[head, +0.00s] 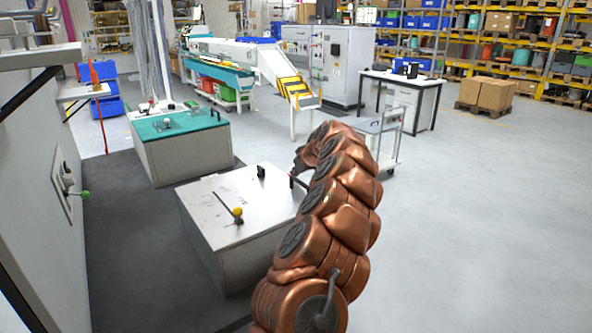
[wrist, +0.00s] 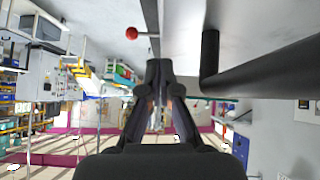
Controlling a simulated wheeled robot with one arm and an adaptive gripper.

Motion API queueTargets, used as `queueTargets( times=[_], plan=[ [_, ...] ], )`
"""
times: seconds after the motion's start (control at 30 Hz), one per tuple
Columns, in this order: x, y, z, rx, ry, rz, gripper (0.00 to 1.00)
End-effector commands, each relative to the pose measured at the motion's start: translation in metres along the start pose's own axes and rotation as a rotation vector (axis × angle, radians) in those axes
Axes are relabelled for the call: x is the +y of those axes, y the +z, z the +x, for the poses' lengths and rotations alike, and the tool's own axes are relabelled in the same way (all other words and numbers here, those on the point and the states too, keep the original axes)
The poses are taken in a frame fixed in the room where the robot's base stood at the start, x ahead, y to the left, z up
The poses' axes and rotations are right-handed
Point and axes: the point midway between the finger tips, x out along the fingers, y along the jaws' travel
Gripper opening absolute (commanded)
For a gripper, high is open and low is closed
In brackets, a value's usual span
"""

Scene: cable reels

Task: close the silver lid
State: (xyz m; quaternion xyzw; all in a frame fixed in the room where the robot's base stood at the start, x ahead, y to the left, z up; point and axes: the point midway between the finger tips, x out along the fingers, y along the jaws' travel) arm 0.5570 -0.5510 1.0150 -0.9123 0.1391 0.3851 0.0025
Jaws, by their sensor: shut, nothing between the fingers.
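The silver lid (head: 225,205) is the pale metal top of the nearer grey chest in the head view. It looks flat on the chest; I cannot tell if a small gap remains. It carries a dark handle (head: 261,172) and a yellow-knobbed lever (head: 237,212). My gripper (head: 298,166) is at the chest's far right corner, partly hidden by my copper arm. In the wrist view my gripper (wrist: 160,68) is shut and empty. A black bar handle (wrist: 211,60) stands to its right on a grey surface, apart from the fingers. A red knob (wrist: 132,33) shows above left.
A chest with a teal top (head: 178,126) stands behind. A grey trolley (head: 385,130) and a white table (head: 405,80) are beyond my arm. A wall panel with a green-knobbed lever (head: 85,194) is at left. The floor at right is clear.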

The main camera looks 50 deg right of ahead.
Motion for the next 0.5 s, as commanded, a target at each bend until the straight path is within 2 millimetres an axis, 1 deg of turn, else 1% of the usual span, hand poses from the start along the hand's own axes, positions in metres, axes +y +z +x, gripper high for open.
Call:
queueTargets(
  times=[0.03, 0.2, 0.5],
  plan=[
    [0.000, 0.005, 0.005, 0.000, 0.000, 0.000, 0.00],
    [0.000, 0.012, 0.013, 0.000, 0.000, 0.000, 0.00],
    [-0.001, 0.019, 0.018, -0.006, -0.002, 0.000, 0.00]
  ],
)
